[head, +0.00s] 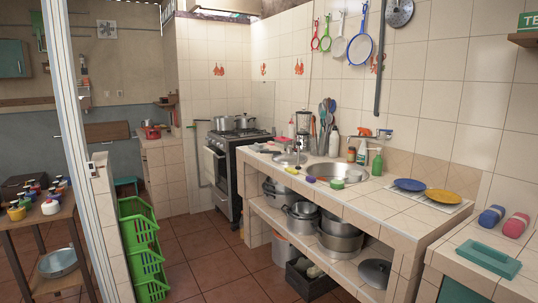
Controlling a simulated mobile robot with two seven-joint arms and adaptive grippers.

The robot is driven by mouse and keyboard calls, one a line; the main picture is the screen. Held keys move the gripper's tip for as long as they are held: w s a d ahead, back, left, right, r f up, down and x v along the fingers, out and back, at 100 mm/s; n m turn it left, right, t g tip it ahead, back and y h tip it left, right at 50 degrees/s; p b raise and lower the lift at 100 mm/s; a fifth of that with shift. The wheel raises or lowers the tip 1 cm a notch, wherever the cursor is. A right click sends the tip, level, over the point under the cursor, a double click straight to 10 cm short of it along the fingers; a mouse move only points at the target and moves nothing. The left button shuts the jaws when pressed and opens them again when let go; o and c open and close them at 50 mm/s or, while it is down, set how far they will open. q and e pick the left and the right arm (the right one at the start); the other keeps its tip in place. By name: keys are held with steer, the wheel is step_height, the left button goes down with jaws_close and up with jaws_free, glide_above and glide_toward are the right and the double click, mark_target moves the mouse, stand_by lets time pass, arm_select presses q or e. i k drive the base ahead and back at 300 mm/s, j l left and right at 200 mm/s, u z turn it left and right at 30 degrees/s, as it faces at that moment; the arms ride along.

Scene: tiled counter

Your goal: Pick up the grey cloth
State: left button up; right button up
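I cannot clearly make out a grey cloth in the head view. A pale grey-white flat piece (463,206) lies under the plates on the tiled counter (375,205); I cannot tell whether it is cloth or a mat. A blue plate (409,184) and a yellow plate (443,196) rest on or beside it. Neither of my grippers is in view.
A round sink (336,170) is set in the counter, with a green bottle (377,163) beside it. Pots (341,236) fill the shelf below. Green crates (140,235) stand at left. The tiled floor (210,262) between is clear.

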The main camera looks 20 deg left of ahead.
mark_target(258, 146)
steer(key=i+j+z, duration=0.1)
steer(key=i+j, duration=0.25)
steer(key=j, duration=0.15)
steer(key=i+j+z, duration=0.1)
steer(key=i+j, duration=0.25)
steer(key=j, duration=0.15)
steer(key=i+j+z, duration=0.15)
steer(key=i+j, duration=0.2)
steer(key=j, duration=0.15)
steer(key=i+j+z, duration=0.1)
steer(key=i+j, duration=0.15)
steer(key=j, duration=0.35)
steer(key=i+j+z, duration=0.1)
steer(key=i+j, duration=0.2)
steer(key=j, duration=0.25)
steer(key=i+j+z, duration=0.1)
steer(key=i+j, duration=0.15)
steer(key=j, duration=0.4)
steer(key=i+j+z, duration=0.1)
steer(key=i+j, duration=0.15)
steer(key=j, duration=0.35)
steer(key=i+j+z, duration=0.15)
steer(key=j, duration=0.5)
steer(key=i+j+z, duration=0.35)
steer(key=i+j, duration=1.05)
steer(key=j, duration=0.1)
